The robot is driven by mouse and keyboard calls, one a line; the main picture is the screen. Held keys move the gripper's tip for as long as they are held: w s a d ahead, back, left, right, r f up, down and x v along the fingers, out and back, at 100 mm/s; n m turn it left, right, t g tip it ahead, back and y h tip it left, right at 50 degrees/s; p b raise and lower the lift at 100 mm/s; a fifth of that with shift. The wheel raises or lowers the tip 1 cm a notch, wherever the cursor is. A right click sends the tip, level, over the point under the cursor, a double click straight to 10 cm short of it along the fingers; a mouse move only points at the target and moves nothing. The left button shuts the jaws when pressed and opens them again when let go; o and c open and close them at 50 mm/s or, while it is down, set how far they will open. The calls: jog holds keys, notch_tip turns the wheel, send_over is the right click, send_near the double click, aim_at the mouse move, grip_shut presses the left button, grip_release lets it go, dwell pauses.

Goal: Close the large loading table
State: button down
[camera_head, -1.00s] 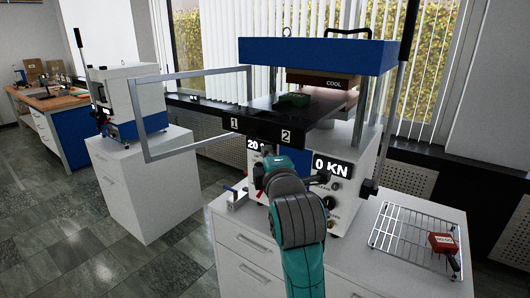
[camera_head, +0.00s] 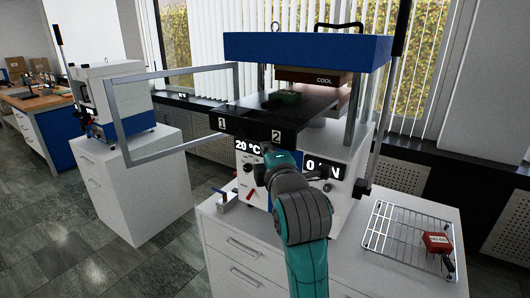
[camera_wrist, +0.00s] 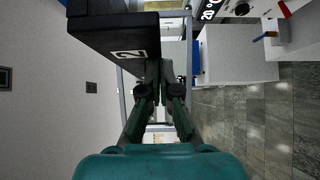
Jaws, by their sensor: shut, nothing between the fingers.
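The large loading table (camera_head: 318,105) is a black plate pulled out toward the front of the large press, below its blue top (camera_head: 308,50). A green object (camera_head: 284,97) lies on it. Its black front bar (camera_head: 248,129) carries labels 1 and 2. My gripper (camera_wrist: 154,70) is shut and empty. In the wrist view its fingertips are beside the end of the bar (camera_wrist: 105,35) with label 2; I cannot tell whether they touch. In the head view my wrist hides most of the gripper, just below the bar.
A grey frame (camera_head: 122,120) stands out to the left of the bar, by a smaller white press (camera_head: 112,88). A wire rack (camera_head: 395,235) with a red object (camera_head: 437,242) is on the cabinet at right. The tiled floor at left is clear.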

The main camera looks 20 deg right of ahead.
jog(key=w+d, duration=1.3)
jog(key=d, duration=0.5)
jog(key=shift+a, duration=0.1)
